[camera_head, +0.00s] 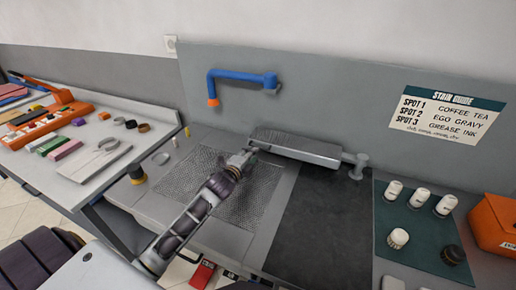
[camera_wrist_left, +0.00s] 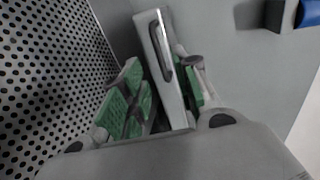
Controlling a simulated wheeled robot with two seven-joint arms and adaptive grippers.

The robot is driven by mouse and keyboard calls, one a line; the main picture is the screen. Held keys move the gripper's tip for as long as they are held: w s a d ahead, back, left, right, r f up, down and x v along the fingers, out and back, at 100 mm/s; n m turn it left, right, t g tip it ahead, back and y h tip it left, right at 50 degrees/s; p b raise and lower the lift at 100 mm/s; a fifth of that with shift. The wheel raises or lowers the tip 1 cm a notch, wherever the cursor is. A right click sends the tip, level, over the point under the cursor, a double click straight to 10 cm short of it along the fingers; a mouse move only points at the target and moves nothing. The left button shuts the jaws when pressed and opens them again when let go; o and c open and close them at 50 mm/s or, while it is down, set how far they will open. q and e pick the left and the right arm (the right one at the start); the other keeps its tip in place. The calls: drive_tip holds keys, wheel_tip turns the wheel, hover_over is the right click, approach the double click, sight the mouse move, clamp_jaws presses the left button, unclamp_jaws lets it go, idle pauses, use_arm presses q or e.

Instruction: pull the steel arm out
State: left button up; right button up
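The steel arm (camera_head: 305,148) is a flat grey bar beside the back panel. Its right end meets a round post (camera_head: 356,165), and its left end reaches over the perforated plate (camera_head: 225,190). My left gripper (camera_head: 243,158) is at the bar's left end. In the left wrist view the bar's slotted end (camera_wrist_left: 166,65) lies between the green-padded fingers of the left gripper (camera_wrist_left: 163,88). The fingers are drawn in close on both sides of it; the contact is partly hidden. My right gripper is not in view.
A blue pipe (camera_head: 240,75) with an orange end sticks out from the panel above. Several white-capped bottles (camera_head: 418,196) stand on a green mat at right, near an orange box (camera_head: 495,222). A dark mat (camera_head: 325,225) lies bare below the bar. A cluttered side table (camera_head: 100,165) is at left.

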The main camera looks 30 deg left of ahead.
use_arm(q)
drive_tip(key=shift+x, duration=4.1)
clamp_jaws()
